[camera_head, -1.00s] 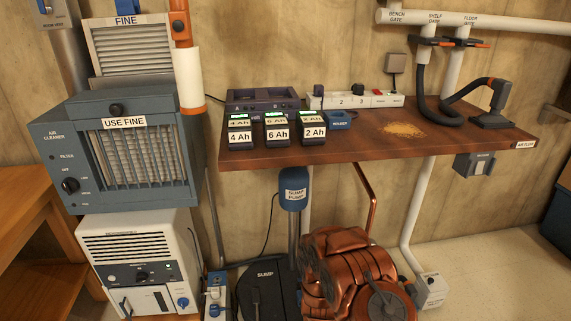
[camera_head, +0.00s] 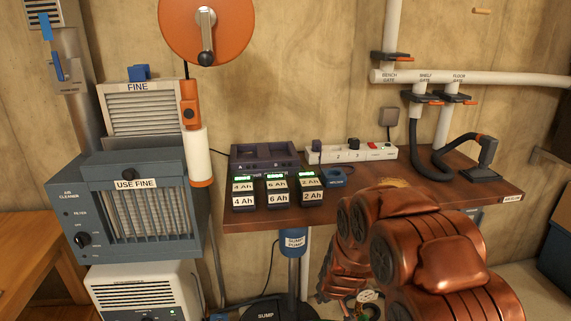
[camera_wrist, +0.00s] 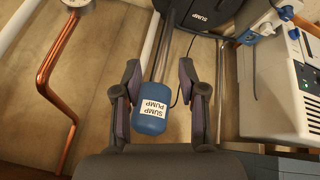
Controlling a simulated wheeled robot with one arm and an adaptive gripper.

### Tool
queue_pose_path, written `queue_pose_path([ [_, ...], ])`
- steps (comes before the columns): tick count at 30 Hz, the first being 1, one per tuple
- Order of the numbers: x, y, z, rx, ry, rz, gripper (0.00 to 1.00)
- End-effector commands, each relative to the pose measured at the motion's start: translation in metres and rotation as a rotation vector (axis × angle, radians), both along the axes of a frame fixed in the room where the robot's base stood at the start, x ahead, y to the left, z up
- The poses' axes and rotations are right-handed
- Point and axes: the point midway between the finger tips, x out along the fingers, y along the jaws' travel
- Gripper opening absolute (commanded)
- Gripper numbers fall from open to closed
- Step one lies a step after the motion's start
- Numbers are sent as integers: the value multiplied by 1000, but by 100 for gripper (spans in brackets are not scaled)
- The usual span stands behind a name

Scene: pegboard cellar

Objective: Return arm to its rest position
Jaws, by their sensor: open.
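My gripper (camera_wrist: 160,92) shows in the wrist view with its two dark fingers spread apart and nothing held between them. The blue sump pump top (camera_wrist: 150,108) appears upside down between the fingers, but seems to lie beyond them. It also shows in the head view (camera_head: 293,243) under the shelf. My copper-coloured arm (camera_head: 430,250) is folded at the lower right of the head view, in front of the shelf's right part. I cannot make out my gripper in the head view.
The wooden shelf (camera_head: 262,217) bears three labelled batteries, a dark charger (camera_head: 264,157), a power strip (camera_head: 350,153) and a black hose (camera_head: 445,168). The air cleaner (camera_head: 125,215) stands left. A copper pipe (camera_wrist: 50,75) runs along the wrist view's left side.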

Motion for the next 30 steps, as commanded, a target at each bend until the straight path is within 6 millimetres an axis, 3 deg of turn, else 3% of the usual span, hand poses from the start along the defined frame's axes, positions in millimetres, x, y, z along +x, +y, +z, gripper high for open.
queue_pose_path([
  [1, -7, -1, 25, 15, 13, -11, 41],
  [9, -62, -3, 107, 83, 134, -69, 41],
  [17, -128, -11, 179, 120, 258, -135, 41],
  [30, -254, -32, 290, 125, 450, -273, 41],
])
